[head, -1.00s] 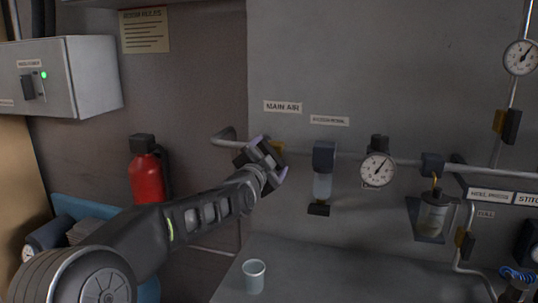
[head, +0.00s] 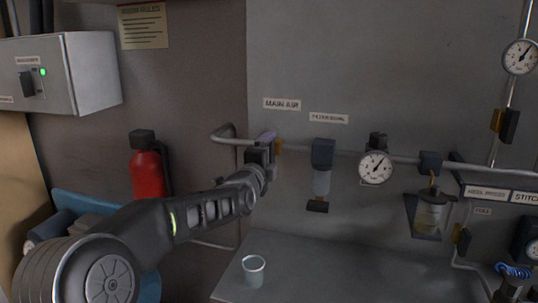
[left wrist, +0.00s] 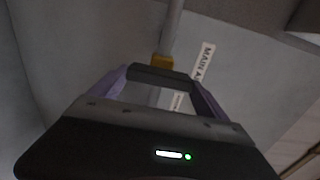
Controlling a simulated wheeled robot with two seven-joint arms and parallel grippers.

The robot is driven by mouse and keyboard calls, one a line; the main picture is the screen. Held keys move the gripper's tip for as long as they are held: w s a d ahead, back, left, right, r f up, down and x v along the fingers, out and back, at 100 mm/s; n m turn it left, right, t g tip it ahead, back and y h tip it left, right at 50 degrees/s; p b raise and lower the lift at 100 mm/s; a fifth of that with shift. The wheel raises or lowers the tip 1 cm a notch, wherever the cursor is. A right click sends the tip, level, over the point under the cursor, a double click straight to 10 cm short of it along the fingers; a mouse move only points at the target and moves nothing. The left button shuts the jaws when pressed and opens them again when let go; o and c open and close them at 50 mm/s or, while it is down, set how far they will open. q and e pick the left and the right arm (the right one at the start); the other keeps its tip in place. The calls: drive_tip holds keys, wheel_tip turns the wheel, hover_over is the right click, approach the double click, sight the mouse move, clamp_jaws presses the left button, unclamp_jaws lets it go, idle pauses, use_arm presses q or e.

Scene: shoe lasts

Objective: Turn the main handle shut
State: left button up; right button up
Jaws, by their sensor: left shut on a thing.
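The main handle is a dark bar (left wrist: 160,75) in the left wrist view, next to a yellow valve piece (left wrist: 163,61) on a grey pipe. The handle's exact angle to the pipe is hard to tell. My right gripper is in neither view.
A gauge (head: 376,167), a filter bowl (head: 322,180) and an oiler (head: 431,212) hang along the pipe to the right. A clear cup (head: 254,271) stands on the grey bench (head: 330,275) below. A red extinguisher (head: 147,175) is behind my arm.

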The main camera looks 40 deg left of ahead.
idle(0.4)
use_arm(q)
drive_tip(key=o, duration=1.2)
drive_tip(key=shift+s, duration=0.15)
drive_tip(key=b+v, duration=0.2)
drive_tip(key=v, duration=0.5)
drive_tip(key=shift+s+d, duration=0.2)
drive_tip(key=shift+s, duration=0.05)
drive_tip(key=shift+f, duration=0.1)
